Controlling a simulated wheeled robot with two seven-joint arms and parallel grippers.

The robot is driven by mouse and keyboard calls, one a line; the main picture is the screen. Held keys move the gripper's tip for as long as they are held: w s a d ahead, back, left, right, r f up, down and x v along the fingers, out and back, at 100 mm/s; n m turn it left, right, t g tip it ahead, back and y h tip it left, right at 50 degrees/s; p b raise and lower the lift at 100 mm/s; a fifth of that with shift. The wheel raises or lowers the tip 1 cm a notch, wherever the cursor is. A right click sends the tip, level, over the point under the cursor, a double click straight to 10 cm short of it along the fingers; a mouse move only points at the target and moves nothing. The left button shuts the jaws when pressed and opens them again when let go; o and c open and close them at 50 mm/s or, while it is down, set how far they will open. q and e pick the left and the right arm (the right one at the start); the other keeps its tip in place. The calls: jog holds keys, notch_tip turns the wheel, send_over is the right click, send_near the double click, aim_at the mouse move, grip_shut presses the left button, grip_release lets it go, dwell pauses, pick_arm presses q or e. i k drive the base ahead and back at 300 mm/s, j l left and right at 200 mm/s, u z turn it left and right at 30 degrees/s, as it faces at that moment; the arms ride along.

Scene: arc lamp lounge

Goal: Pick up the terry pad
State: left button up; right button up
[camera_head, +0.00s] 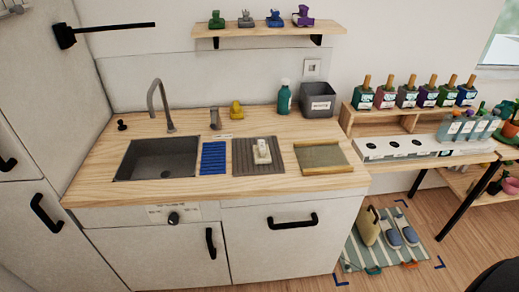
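I cannot tell for sure which thing is the terry pad. A small cream-white piece (262,151) lies on a grey ribbed mat (241,167) on the wooden counter. A blue ribbed piece (213,158) lies flat just left of that mat, beside the sink. A flat tan and olive board or tray (321,157) lies to the right of the mat. Neither of my grippers shows in the head view.
The counter (210,186) holds a dark sink (158,159) with a tall tap, a yellow object (236,110), a teal bottle (285,97) and a grey labelled bin (319,100). A shelf (255,30) hangs above. Slippers (392,238) lie on a floor mat at right.

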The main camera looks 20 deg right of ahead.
aim_at(261, 151)
jog(key=z, duration=0.75)
jog(key=j+z, duration=0.45)
jog(key=k+j+z, duration=0.15)
jog(key=z, duration=0.3)
jog(key=k+j+z, duration=0.15)
jog(key=j+z, duration=0.3)
jog(key=k+j, duration=0.15)
jog(key=i, duration=0.5)
